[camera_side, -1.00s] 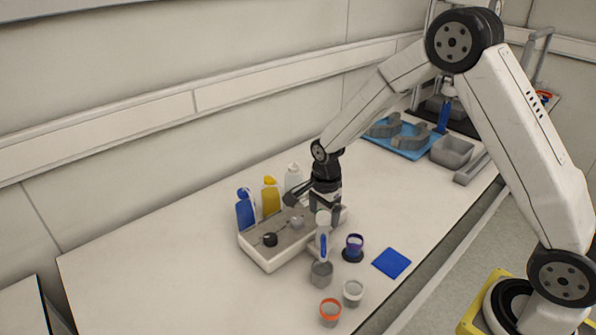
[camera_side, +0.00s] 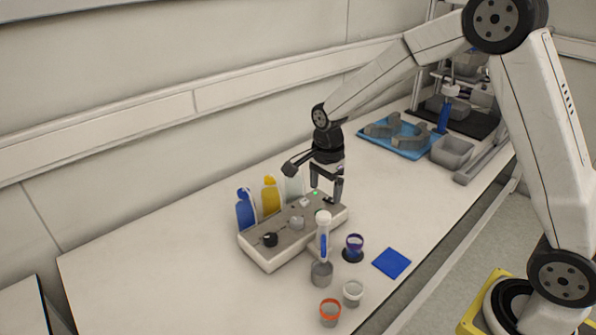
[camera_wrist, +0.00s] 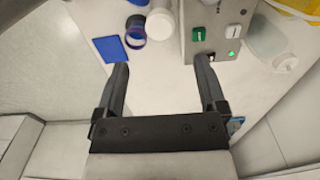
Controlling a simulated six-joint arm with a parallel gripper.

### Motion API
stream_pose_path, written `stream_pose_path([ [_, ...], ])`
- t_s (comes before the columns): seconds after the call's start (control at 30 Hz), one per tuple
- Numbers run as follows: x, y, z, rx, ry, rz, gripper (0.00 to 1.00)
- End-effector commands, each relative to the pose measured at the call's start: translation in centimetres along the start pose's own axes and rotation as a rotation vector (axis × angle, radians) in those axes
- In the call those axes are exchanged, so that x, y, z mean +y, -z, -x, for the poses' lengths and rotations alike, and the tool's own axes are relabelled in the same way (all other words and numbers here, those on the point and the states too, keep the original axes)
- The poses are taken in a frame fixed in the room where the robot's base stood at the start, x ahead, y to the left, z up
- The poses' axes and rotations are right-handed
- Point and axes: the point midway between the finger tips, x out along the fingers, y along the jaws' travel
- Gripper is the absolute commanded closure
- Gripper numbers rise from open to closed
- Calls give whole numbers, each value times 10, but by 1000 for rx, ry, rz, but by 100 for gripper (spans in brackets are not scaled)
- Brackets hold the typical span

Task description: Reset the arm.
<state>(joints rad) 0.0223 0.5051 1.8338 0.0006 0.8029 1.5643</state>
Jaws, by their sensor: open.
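My gripper (camera_side: 327,183) is open and empty above the right end of a grey-topped control box (camera_side: 285,235) on the white bench. In the wrist view my gripper (camera_wrist: 160,82) shows two dark fingers spread wide with nothing between them. The box's end (camera_wrist: 222,32) shows there with a green button (camera_wrist: 198,34) and a lit green light (camera_wrist: 232,54). The right fingertip overlaps the box's edge in that view; I cannot tell the gap from it.
Blue (camera_side: 245,210) and yellow (camera_side: 270,196) bottles stand behind the box. A white and blue device (camera_side: 323,235) over a grey cup (camera_side: 321,273), a purple cup (camera_side: 354,246), white (camera_side: 352,292) and orange-rimmed (camera_side: 330,312) cups and a blue square (camera_side: 391,263) lie in front. A blue tray (camera_side: 400,143) is farther right. The bench's left is clear.

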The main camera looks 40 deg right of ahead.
Motion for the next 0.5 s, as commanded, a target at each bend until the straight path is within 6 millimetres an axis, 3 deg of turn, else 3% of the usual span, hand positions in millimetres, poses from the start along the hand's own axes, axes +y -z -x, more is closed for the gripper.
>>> stream_pose_path([
  [0.27,2,0,0,0,3,20,9],
  [0.5,18,-1,4,3,28,186,9],
])
